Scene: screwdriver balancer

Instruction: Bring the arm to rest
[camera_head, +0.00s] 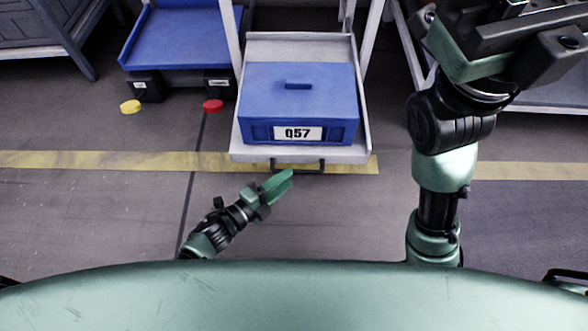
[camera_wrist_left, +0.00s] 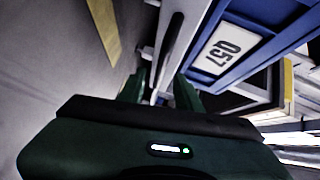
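My left gripper (camera_head: 286,178) reaches in from the lower left, just in front of the pulled-out white drawer (camera_head: 240,148) and its dark handle (camera_head: 298,169). My right arm (camera_head: 445,165) is raised on the right side. Its end (camera_head: 500,45) is close to the head camera and partly cut off at the top, so its fingers cannot be made out.
A blue box (camera_head: 300,95) labelled Q57 sits in the drawer; its label (camera_wrist_left: 225,52) shows in the left wrist view. A blue shelf (camera_head: 180,42) stands at the upper left. Yellow (camera_head: 131,107) and red (camera_head: 213,105) round pieces are nearby.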

